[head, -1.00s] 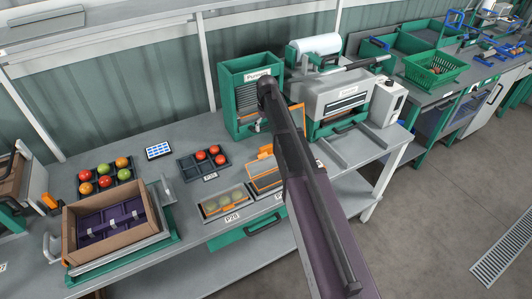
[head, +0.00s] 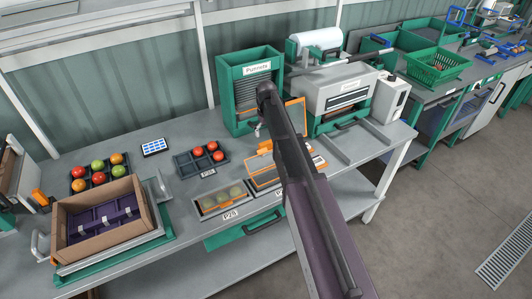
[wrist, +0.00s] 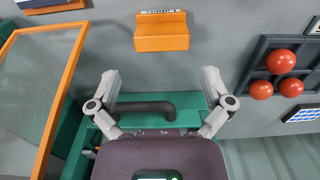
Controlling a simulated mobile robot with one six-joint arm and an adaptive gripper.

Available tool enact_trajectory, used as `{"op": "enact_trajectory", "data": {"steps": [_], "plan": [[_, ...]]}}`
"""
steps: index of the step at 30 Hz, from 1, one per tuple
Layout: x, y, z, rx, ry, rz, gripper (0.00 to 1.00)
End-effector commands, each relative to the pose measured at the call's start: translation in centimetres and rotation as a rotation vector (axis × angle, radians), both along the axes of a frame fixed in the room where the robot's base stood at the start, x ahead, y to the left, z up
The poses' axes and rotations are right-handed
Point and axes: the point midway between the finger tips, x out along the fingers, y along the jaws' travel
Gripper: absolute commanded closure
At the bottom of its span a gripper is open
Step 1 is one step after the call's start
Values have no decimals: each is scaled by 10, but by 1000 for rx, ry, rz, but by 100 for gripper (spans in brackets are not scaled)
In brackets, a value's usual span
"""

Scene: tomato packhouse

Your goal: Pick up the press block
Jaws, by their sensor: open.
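An orange block (wrist: 161,32) with a small label on its far edge lies on the grey bench top in the wrist view. It looks like the press block, but I cannot read the label. In the head view the orange block (head: 265,147) shows partly, just left of my arm. My gripper (wrist: 160,78) is open and empty, its two fingers spread wide. In the wrist picture the block is ahead of the fingertips and between their lines, apart from them. In the head view my arm hides most of the gripper.
A green Punnets dispenser (head: 247,72) stands behind my gripper. A green part with a dark handle (wrist: 142,108) lies under the fingers. An orange-framed panel (wrist: 45,85) rises on one side. A dark tray (wrist: 252,72) holds red tomatoes on the other.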

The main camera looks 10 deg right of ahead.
Motion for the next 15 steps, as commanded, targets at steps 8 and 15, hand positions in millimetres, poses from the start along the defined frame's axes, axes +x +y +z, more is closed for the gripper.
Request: {"op": "enact_trajectory", "data": {"steps": [8,15], "plan": [[0,1,-25,0,0,1,0],[0,1,-32,0,0,1,0]]}}
